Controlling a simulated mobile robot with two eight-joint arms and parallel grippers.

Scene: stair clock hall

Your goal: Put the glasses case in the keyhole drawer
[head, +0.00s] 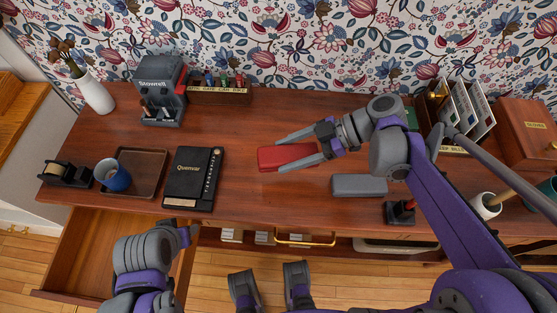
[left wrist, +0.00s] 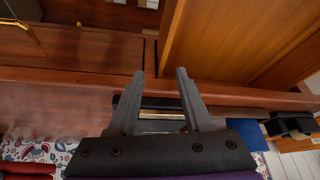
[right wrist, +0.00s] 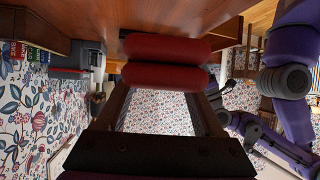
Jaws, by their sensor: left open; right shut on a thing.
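The red glasses case (head: 284,156) is between the fingers of my right gripper (head: 290,154), over the middle of the desk. It also shows in the right wrist view (right wrist: 165,47), crosswise at the fingertips. My right gripper is shut on it. A drawer (head: 95,250) stands pulled out at the desk's front left; its visible floor is bare. I cannot make out a keyhole on it. My left gripper (head: 188,234) is by the drawer's right side, partly hidden in the head view. In the left wrist view its fingers (left wrist: 160,78) are apart with nothing between them.
A grey box (head: 360,186) lies right of the red case. A black book (head: 193,178), a brown tray (head: 150,160) with a blue mug (head: 113,175), and a tape dispenser (head: 66,174) stand on the left. A card rack (head: 465,112) stands back right.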

